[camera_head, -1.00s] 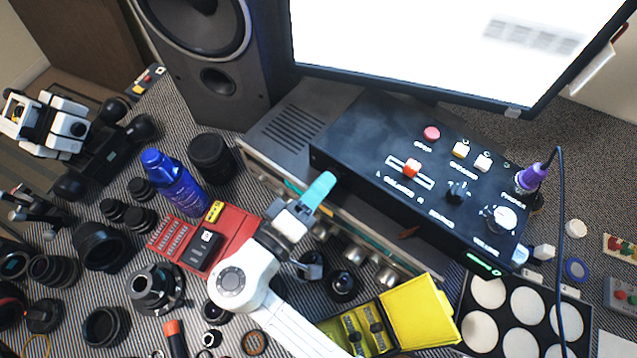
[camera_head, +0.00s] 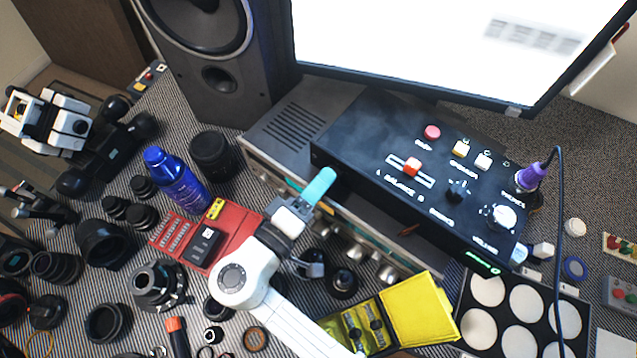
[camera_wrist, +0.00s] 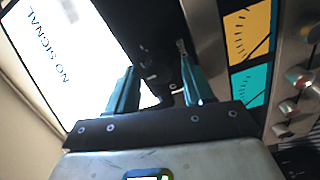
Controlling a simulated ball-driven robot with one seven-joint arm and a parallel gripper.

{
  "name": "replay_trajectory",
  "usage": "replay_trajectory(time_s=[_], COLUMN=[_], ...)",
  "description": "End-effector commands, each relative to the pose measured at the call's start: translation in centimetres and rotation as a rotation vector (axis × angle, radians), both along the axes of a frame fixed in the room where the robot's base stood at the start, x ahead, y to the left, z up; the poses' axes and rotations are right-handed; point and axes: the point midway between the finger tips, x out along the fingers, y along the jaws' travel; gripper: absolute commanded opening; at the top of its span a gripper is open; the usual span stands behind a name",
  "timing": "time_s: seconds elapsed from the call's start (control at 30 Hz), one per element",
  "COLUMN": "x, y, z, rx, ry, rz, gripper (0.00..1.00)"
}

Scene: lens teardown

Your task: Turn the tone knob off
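A silver receiver (camera_head: 290,130) lies under the box, with knobs (camera_wrist: 300,76) and yellow and teal panels on its front. A monitor (camera_head: 440,50) stands behind. A purple plug (camera_head: 530,177) with a cable is at the box's right end. Lenses and a blue bottle (camera_head: 180,185) crowd the left.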

Motion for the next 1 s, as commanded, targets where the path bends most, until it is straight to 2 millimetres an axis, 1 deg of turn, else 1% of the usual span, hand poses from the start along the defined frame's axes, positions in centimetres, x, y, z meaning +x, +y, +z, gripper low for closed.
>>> replay_trajectory(time_s=[0.27, 0.37, 0.47, 0.8, 1.0], x=[0.0, -0.4, -1.4, -6.8, -8.7], y=[0.0, 0.3, 0.9, 4.4, 5.6], z=[0.0, -0.1, -0.2, -0.2, -0.1], rx=[0.001, 0.0, 0.001, 0.002, 0.001], ry=[-0.001, -0.001, -0.002, -0.001, -0.001], rz=[-0.002, -0.001, 0.001, 0.002, 0.001], gripper=[0.57, 0.57, 0.57, 0.57, 0.57])
